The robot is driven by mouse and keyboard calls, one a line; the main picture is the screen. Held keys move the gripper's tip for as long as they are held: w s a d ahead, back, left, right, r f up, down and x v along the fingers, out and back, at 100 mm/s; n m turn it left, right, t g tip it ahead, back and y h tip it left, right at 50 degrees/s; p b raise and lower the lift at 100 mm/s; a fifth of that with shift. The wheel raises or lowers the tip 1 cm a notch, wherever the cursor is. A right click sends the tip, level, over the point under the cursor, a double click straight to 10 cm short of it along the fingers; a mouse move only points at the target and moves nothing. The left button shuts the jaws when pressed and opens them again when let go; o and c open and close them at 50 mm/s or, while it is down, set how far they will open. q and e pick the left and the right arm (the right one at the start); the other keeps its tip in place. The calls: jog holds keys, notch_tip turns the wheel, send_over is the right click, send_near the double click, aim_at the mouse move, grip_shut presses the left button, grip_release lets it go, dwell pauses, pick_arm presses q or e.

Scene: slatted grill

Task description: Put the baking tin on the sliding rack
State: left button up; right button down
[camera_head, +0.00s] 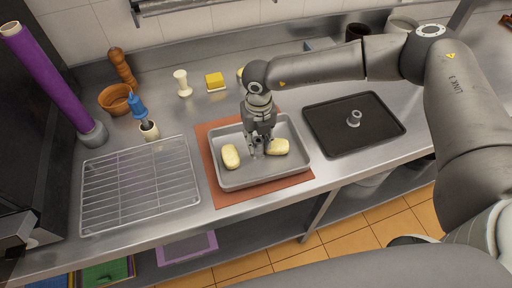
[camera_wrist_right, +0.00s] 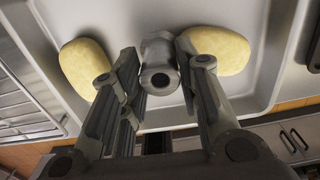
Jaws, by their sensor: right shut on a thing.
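The baking tin (camera_head: 232,178) is a grey rectangular tray with two pale yellow, rounded pieces of food (camera_head: 231,156) in it. It is on or just above a reddish-brown mat (camera_head: 225,197); I cannot tell whether they touch. My right gripper (camera_head: 259,150) points down into the tin and is shut on a metal knob at its middle, between the two pieces. The knob (camera_wrist_right: 158,72) also shows between the fingers in the right wrist view. The wire rack (camera_head: 140,190) lies flat and empty on the counter, left of the tin. My left gripper is not in view.
A black tray (camera_head: 325,128) with its own knob lies right of the tin. Behind the rack stand a purple roll (camera_head: 52,80), an orange bowl (camera_head: 115,99) and a blue-handled brush (camera_head: 139,108). A yellow sponge (camera_head: 215,81) lies behind the tin.

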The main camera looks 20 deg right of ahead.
jog(key=shift+r, duration=0.6)
jog(key=shift+r, duration=0.15)
jog(key=shift+r+p, duration=1.2)
jog(key=shift+r, duration=0.9)
